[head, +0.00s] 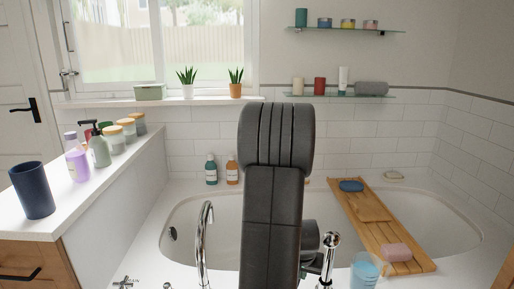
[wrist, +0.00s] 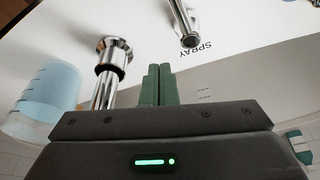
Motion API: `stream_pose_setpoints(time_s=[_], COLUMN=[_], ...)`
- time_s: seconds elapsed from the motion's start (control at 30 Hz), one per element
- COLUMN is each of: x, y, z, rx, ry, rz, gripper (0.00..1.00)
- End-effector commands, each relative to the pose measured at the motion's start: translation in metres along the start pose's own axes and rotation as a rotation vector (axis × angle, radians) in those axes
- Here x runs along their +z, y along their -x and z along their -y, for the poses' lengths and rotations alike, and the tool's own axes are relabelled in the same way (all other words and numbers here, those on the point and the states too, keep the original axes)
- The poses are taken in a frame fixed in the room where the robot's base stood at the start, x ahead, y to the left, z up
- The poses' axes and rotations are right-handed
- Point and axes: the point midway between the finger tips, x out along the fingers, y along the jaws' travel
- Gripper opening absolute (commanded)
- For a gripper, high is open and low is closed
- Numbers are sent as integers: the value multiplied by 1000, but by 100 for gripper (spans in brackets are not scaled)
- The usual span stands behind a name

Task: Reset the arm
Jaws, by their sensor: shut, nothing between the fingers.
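My gripper (wrist: 158,70) shows in the wrist view with its two green fingers pressed together and nothing between them. Its fingertips are over the white tub surround, near chrome tap fittings. In the head view my dark arm rises in the middle, in front of the bathtub (head: 185,215), and I cannot make out the fingers there.
A chrome fitting (wrist: 113,55) and a translucent blue cup (wrist: 45,98) are close on the left in the wrist view. The head view shows a tall spout (head: 204,235), a wooden bath tray (head: 350,205) across the tub and a dark tumbler (head: 33,190) on the left counter.

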Motion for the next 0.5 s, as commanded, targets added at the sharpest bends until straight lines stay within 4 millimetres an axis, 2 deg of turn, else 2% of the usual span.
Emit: stream_pose_setpoints(time_s=[0.03, 0.2, 0.5], x=[-1, -1, 0], y=[10, 32, 47], z=[-1, 0, -1], rx=[-1, -1, 0], ry=[7, 5, 4], rz=[-4, -3, 0], gripper=[0, 0, 0])
